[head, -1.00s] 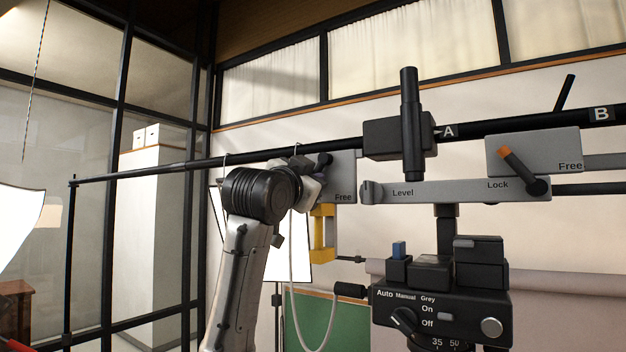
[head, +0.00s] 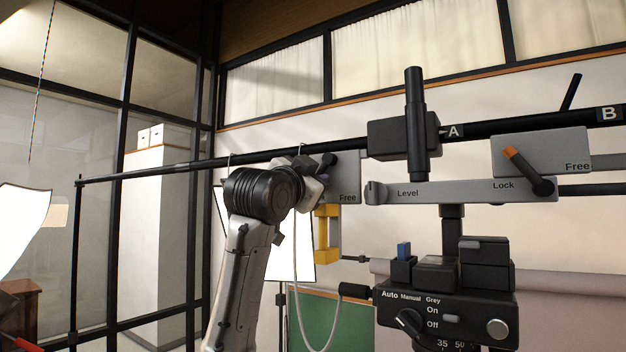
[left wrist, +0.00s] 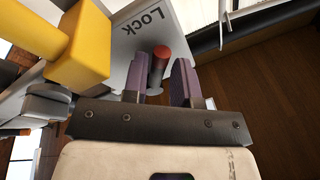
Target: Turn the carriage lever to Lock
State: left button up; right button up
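In the head view my left gripper (head: 316,172) is at a grey plate (head: 347,180) marked "Free", on the long black rail. The arm hides most of the lever there. In the left wrist view this plate (left wrist: 182,22) shows the word "Lock". A grey lever with a red tip (left wrist: 161,52) stands between the two purple fingers of my left gripper (left wrist: 159,75). The fingers are apart, with a narrow gap seen on each side of the lever. Contact cannot be made out. My right gripper is not in view.
A second grey plate (head: 541,150), marked Lock and Free, carries an orange-tipped lever (head: 527,170) to the right. A camera (head: 446,300) hangs below the Level bar (head: 460,191). A yellow part (left wrist: 80,42) is close to the left gripper.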

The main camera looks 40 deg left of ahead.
pick_arm(q)
jog(key=b+v, duration=0.6)
jog(key=v, duration=0.8)
jog(key=shift+w, duration=0.1)
dwell(0.3)
